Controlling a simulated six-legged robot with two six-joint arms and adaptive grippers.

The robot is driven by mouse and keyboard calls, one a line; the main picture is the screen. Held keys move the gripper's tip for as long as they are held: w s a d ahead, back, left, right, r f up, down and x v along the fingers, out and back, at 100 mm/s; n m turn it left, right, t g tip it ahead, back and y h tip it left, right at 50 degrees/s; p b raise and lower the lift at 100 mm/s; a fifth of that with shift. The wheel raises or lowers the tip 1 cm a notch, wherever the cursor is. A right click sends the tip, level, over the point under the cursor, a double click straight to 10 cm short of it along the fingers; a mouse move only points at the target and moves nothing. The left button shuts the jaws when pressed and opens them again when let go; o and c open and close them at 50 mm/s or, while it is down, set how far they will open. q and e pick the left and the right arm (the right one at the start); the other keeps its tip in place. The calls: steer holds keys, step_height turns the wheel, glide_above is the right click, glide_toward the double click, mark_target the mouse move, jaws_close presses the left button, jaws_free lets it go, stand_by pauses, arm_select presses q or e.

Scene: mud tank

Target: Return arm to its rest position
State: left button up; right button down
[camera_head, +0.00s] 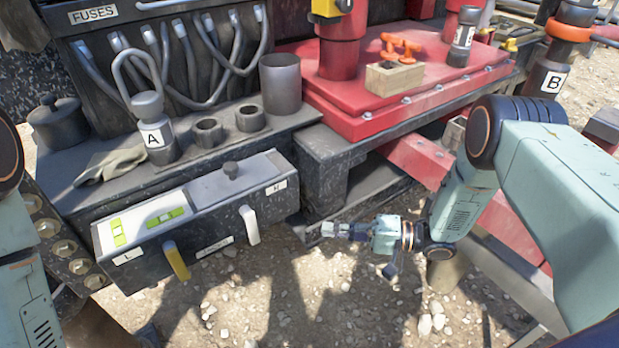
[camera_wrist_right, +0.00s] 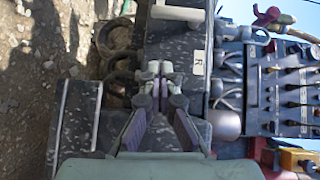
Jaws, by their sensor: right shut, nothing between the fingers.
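My right arm (camera_head: 545,175) comes in from the right in the head view and bends down over the ground. Its gripper (camera_head: 328,229) points left, in front of the dark bench and right of the grey control box. The gripper is shut and empty. In the right wrist view its fingers (camera_wrist_right: 155,70) are together, with nothing between them. Part of my left arm (camera_head: 20,270) shows at the left edge of the head view; its gripper is out of view.
The grey control box (camera_head: 200,240) with a yellow and a white lever is left of the right gripper. The bench holds a shackle marked A (camera_head: 155,135) and a cup (camera_head: 281,82). A red platform (camera_head: 430,95) and red beam (camera_head: 415,160) lie behind. Gravel ground below is open.

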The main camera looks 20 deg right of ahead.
step_height(320, 180, down, 8)
steer(key=s+d+n+t+h, duration=0.1)
steer(key=d+n+t+h, duration=0.1)
steer(key=h, duration=0.5)
steer(key=s+f+g+h+p, duration=0.1)
steer(key=s+f+g+h, duration=0.3)
steer(key=s, duration=0.6)
steer(key=s+d+r+n+g+h+p, duration=0.1)
steer(key=s+r, duration=0.3)
steer(key=s, duration=0.6)
steer(key=s+d+r+n+g+h+p, duration=0.1)
steer(key=s+r+g+h+p, duration=0.1)
steer(key=s, duration=0.8)
steer(key=shift+s+d+r+g+h, duration=0.15)
steer(key=shift+r+g+h, duration=0.75)
steer(key=shift+g, duration=0.3)
